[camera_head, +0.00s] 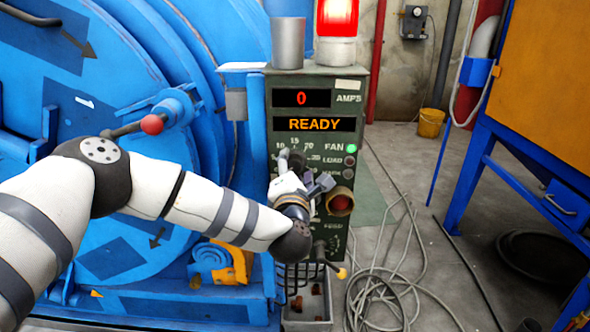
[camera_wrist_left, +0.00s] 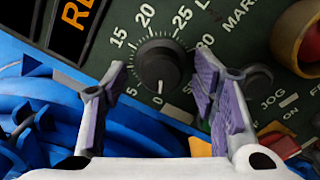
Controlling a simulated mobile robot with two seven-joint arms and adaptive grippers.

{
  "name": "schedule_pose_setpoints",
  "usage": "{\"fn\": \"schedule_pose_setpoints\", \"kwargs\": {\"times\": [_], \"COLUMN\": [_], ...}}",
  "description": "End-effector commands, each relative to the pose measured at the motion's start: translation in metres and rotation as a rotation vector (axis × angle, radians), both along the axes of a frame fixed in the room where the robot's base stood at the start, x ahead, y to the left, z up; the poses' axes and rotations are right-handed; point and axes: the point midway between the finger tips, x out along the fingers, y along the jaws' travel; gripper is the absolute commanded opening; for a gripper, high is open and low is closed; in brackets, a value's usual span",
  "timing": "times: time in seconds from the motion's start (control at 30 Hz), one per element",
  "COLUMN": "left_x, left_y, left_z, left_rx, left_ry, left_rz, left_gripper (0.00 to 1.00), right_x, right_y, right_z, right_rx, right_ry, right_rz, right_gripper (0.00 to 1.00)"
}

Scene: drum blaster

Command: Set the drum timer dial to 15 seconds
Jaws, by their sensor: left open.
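The timer dial is a round black knob (camera_wrist_left: 158,62) on the dark green control panel (camera_head: 355,235). In the left wrist view, 5, 15, 20, 25, 30 and 0 show around it; the 10 position is hidden by a finger. A pale mark on the knob points towards 0. My left gripper (camera_head: 302,172) is in front of the panel, with its purple-padded fingers (camera_wrist_left: 160,78) open on either side of the knob; I cannot tell whether they touch it. In the head view the gripper and wrist hide most of the dial. My right gripper is not in view.
The panel has a READY display (camera_head: 314,124), a lit green light (camera_head: 351,148) and a red button (camera_head: 341,202). A red beacon (camera_head: 337,18) and a metal cylinder (camera_head: 288,42) stand on top. The blue drum machine (camera_head: 90,90) fills the left. Cables (camera_head: 385,285) lie on the floor.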

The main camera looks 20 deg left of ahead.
Motion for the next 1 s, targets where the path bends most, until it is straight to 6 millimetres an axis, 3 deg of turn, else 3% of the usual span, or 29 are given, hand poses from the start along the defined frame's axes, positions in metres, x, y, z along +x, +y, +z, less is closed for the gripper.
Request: {"fn": "schedule_pose_setpoints", "kwargs": {"times": [0.3, 0.5, 1.0], "left_x": [0.0047, 0.0045, 0.0043], "left_y": [0.0013, 0.0013, 0.0007], "left_z": [0.0001, 0.0, 0.0023], "left_rx": [0.0, 0.0, 0.114], "left_ry": [0.001, 0.001, 0.032], "left_rz": [-0.001, -0.001, -0.001], "left_gripper": [0.51, 0.06, 0.06], "right_x": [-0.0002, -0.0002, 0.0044], "right_y": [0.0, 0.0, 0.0], "right_z": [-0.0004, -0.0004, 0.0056], "right_rx": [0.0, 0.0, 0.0], "right_ry": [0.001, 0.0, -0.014], "right_rz": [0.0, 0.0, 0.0], "right_gripper": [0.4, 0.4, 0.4]}}
